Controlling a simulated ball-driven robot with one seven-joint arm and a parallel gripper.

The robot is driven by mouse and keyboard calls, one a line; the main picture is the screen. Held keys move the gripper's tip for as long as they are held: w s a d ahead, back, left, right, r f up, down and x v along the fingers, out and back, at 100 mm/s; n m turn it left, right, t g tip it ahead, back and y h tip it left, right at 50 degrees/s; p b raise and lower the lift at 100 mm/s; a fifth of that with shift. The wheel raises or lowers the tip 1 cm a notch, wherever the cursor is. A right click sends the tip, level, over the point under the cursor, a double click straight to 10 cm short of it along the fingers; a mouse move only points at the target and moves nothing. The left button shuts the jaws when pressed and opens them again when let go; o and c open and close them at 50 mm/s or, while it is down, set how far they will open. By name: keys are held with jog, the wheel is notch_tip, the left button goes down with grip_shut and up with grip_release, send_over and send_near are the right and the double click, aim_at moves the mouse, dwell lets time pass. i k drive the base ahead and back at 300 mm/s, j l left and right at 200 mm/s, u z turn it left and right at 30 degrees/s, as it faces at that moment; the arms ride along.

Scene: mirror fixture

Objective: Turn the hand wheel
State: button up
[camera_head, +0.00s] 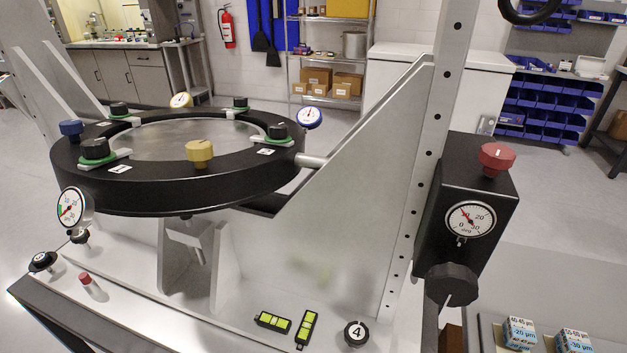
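A black curved rim (530,20), which looks like part of a hand wheel, shows at the top edge right of the upright metal post; most of it is cut off. Lower down, a black lobed knob (452,284) sits on the front of a black box (490,205). The box also carries a red knob (497,157) on top and a round dial marked in degrees (470,220) above the lobed knob. I cannot tell for certain which is the task's hand wheel. My gripper is not in view.
A large black mirror ring (190,196) with clamps, a yellow knob (200,153) and gauges stands at left on a metal base. A slanted metal plate (350,180) joins the drilled post (436,130). Small labelled boxes (520,333) sit at lower right. Floor behind is open.

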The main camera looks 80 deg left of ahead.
aim_at(449, 284)
jog(key=k+u, duration=0.25)
jog(key=k+j+u, duration=0.25)
jog(key=u, duration=0.5)
jog(key=l+u, duration=0.1)
jog(key=u, duration=0.85)
jog(key=k+u, duration=0.1)
jog(key=u, duration=0.4)
jog(key=k+l, duration=0.1)
jog(key=l, duration=0.3)
jog(key=k+l+u, duration=0.15)
jog(key=l, duration=0.2)
jog(key=k+l, duration=0.1)
jog(key=l, duration=0.3)
jog(key=k+l+u, duration=0.1)
jog(key=l, duration=0.25)
